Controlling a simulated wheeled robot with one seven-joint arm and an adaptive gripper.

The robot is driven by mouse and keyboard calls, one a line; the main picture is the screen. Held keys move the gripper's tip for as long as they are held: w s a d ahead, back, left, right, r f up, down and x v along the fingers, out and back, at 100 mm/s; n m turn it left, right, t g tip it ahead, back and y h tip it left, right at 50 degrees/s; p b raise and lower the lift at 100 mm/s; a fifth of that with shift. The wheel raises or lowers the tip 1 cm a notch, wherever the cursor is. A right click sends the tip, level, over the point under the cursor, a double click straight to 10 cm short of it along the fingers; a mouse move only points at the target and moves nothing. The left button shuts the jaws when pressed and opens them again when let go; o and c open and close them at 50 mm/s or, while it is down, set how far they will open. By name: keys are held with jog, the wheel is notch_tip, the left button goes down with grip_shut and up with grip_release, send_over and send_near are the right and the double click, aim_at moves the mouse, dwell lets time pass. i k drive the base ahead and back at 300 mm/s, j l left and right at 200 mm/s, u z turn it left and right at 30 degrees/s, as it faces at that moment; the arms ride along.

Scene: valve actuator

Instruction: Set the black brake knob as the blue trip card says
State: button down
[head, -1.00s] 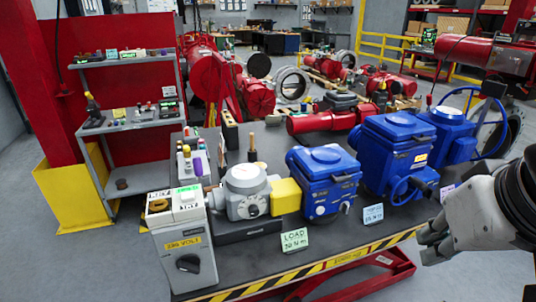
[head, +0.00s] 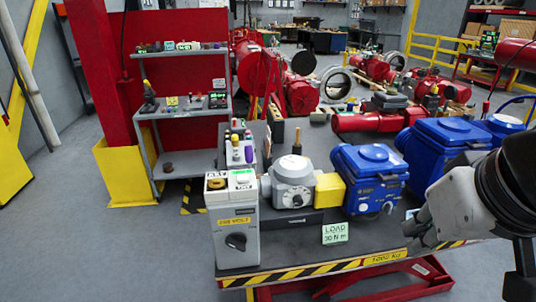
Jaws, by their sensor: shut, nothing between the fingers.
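A grey round-topped unit (head: 294,181) with a small dark dial (head: 297,200) on its front stands on the bench, joined by a yellow block (head: 328,194) to a blue actuator (head: 371,180). A larger black knob (head: 236,241) sits on the front of a grey box marked with a yellow voltage label. I cannot tell for certain which is the brake knob. A pale green card (head: 335,233) reads LOAD 30 N m. The blue trip card is hidden or nearly hidden behind my arm. My gripper (head: 417,238) is shut and empty at the bench's right front, apart from both knobs.
The bench's striped front edge (head: 300,275) lies below the grey box and the cards. More blue actuators (head: 440,145) stand at the right behind my arm. A grey shelf (head: 178,112) stands at the left back. The floor at the left front is clear.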

aim_at(297, 200)
jog(key=u, duration=0.2)
jog(key=z, duration=0.95)
jog(key=k+l, duration=0.2)
jog(key=k, duration=0.15)
jog(key=i+u, duration=0.05)
